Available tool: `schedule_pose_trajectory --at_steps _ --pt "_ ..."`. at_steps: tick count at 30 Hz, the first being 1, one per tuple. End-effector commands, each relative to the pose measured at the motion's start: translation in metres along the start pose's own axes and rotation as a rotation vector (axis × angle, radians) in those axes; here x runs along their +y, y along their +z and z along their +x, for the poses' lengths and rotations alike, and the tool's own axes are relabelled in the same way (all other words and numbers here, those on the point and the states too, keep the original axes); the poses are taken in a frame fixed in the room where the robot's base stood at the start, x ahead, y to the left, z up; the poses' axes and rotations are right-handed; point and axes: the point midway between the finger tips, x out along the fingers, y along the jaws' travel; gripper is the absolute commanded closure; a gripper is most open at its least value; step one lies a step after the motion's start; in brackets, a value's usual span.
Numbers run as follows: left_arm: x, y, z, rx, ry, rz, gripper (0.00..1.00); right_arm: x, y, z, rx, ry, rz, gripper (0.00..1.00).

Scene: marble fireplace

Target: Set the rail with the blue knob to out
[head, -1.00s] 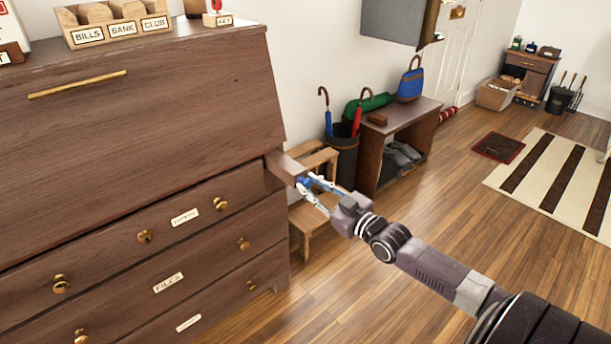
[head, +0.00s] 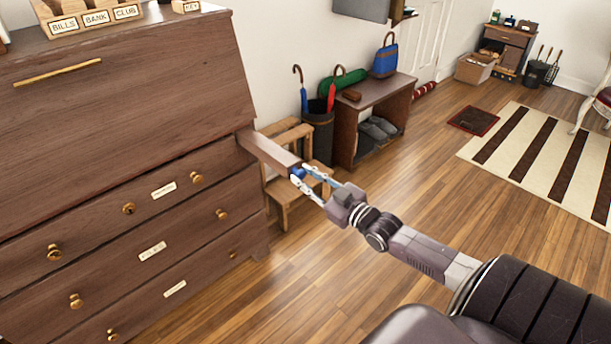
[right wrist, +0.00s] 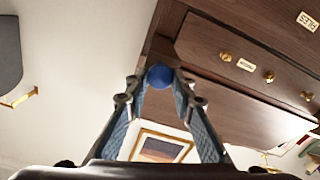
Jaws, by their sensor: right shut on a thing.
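The rail (head: 268,152) is a wooden bar standing out from the right end of the brown desk (head: 130,115), just below its slanted front. The blue knob (head: 297,173) is on the rail's outer end. My right gripper (head: 306,177) is shut on the blue knob. In the right wrist view the blue knob (right wrist: 160,77) sits between the two fingertips of my right gripper (right wrist: 160,84). The rail's inner end is hidden inside the desk. My left gripper is not in view.
A wooden step stool (head: 285,190) stands beside the desk, behind the rail. An umbrella bin (head: 318,138) and a small bench (head: 385,90) are farther back. The wood floor (head: 420,190) to the right is clear.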

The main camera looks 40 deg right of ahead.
Motion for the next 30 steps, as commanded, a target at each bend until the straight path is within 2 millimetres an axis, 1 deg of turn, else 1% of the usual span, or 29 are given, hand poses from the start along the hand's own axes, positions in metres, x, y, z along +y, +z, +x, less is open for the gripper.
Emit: schedule_pose_trajectory --at_steps 13,14,15,25,30 --pt "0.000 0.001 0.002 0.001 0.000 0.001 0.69 -0.003 0.002 -0.002 -0.002 -0.004 0.001 1.00" --pt "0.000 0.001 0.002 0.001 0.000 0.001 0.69 -0.003 0.002 -0.002 -0.002 -0.004 0.001 0.74" --pt "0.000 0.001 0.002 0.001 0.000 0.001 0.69 -0.003 0.002 -0.002 -0.002 -0.004 0.001 0.70" --pt "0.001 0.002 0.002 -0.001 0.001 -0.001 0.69 -0.001 0.001 -0.002 -0.001 -0.002 0.001 0.69" --pt "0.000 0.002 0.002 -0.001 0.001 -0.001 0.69 -0.002 0.002 -0.015 -0.003 -0.002 0.001 0.69"
